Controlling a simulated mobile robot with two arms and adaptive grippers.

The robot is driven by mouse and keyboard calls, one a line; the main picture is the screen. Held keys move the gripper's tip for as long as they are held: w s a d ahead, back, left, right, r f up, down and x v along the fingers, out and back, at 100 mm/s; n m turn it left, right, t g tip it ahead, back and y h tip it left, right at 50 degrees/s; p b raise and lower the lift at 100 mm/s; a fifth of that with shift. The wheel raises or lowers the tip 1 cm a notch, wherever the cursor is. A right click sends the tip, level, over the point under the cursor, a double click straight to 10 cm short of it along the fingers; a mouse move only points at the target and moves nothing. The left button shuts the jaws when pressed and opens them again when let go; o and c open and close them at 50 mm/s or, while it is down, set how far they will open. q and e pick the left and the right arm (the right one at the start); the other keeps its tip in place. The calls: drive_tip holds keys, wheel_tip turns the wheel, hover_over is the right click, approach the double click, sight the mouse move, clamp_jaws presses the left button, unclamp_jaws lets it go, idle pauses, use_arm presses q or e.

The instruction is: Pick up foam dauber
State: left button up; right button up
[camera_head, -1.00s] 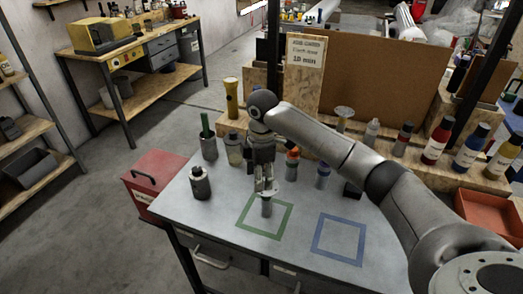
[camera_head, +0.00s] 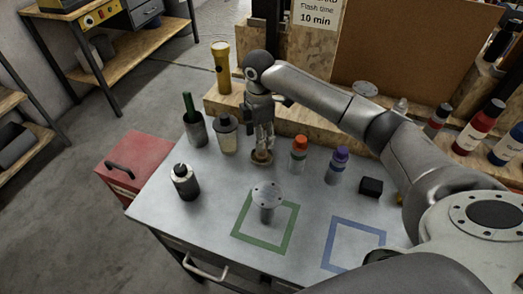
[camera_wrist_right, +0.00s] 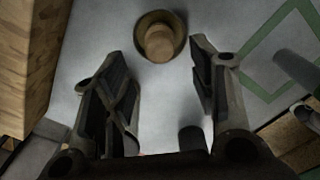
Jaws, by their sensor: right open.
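A small tan round piece with a short knob, which looks like the foam dauber (camera_head: 261,158), stands on the grey bench top behind the green square. In the right wrist view the dauber (camera_wrist_right: 160,42) is just beyond and between my fingertips, not touching either. My right gripper (camera_head: 263,142) points down over it. It is open and empty, with its fingers spread in the right wrist view (camera_wrist_right: 160,75). My left gripper is not in view.
A grey disc-topped piece (camera_head: 267,196) stands in the green square (camera_head: 243,235). An orange-capped bottle (camera_head: 299,154) and a purple-capped bottle (camera_head: 337,165) stand right of the gripper. A shaker (camera_head: 226,134) is close on the left. The blue square (camera_head: 340,235) is empty.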

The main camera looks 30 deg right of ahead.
drive_tip(key=shift+f, duration=0.35)
drive_tip(key=f, duration=0.1)
drive_tip(key=f+p, duration=0.1)
drive_tip(key=f, duration=0.2)
drive_tip(key=shift+s+d+f+p, duration=0.1)
drive_tip(key=shift+d+f+p, duration=0.1)
drive_tip(key=shift+d+p, duration=0.15)
drive_tip(key=shift+f, duration=0.3)
drive_tip(key=shift+c, duration=0.4)
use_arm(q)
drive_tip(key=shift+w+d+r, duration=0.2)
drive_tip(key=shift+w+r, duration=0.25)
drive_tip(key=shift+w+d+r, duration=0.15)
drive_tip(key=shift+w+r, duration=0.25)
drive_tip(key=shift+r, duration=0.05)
use_arm(e)
drive_tip(key=c, duration=1)
